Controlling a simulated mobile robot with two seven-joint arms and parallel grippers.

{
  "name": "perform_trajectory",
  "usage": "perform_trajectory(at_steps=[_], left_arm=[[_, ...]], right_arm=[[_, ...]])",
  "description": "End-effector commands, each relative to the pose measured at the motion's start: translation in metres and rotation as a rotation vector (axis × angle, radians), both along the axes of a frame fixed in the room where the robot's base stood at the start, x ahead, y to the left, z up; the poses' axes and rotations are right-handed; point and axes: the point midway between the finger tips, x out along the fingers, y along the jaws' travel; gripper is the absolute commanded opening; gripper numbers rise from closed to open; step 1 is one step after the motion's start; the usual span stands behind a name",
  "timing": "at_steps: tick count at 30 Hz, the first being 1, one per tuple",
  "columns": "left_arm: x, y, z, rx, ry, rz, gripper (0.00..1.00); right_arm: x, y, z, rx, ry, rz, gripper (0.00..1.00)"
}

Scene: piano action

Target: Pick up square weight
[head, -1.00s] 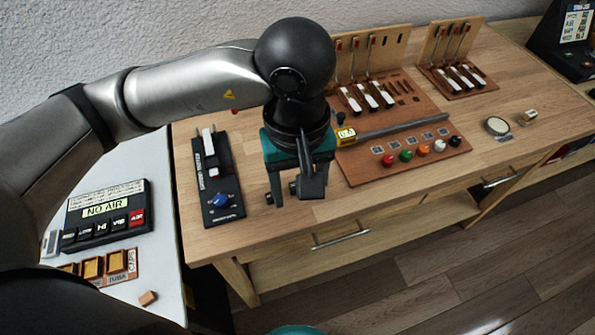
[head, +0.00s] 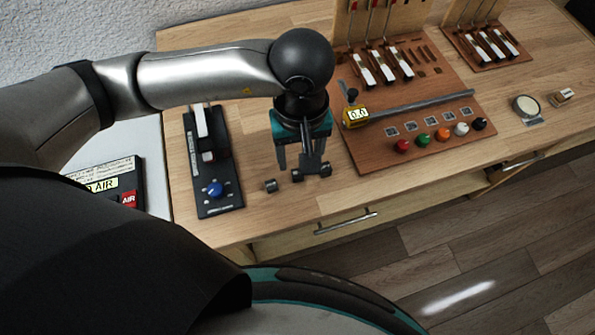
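Small dark grey metal weights lie on the wooden workbench by my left gripper (head: 297,168). One weight (head: 270,185) sits just left of the gripper and looks short and rounded. Another small weight (head: 297,175) sits between or just behind the fingertips. A third, wider dark piece (head: 325,170) is at the right finger and partly covered by it. I cannot tell for sure which one is square. My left gripper points down with its fingers apart, close over the bench, and nothing is visibly clamped. My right gripper is not in view.
A black control box with a blue knob (head: 215,188) stands left of the weights. A round dial (head: 526,106) is farther right. The bench front is clear.

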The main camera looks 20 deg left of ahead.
Motion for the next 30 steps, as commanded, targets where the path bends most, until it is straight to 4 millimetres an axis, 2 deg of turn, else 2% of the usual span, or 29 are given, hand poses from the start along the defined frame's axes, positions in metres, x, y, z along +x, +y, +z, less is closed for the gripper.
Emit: perform_trajectory(at_steps=[5,15,24,30], left_arm=[[-0.001,0.0,-0.011,0.0,0.001,-0.001,0.62],[-0.005,0.002,-0.055,0.0,0.004,0.0,0.62],[-0.004,0.002,-0.059,-0.001,0.0,-0.001,0.62],[-0.004,0.002,-0.059,-0.001,0.0,-0.001,0.4]], right_arm=[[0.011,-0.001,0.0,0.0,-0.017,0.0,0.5],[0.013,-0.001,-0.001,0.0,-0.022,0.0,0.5],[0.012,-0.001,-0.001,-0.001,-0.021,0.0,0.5],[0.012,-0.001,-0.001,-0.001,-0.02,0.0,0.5]])
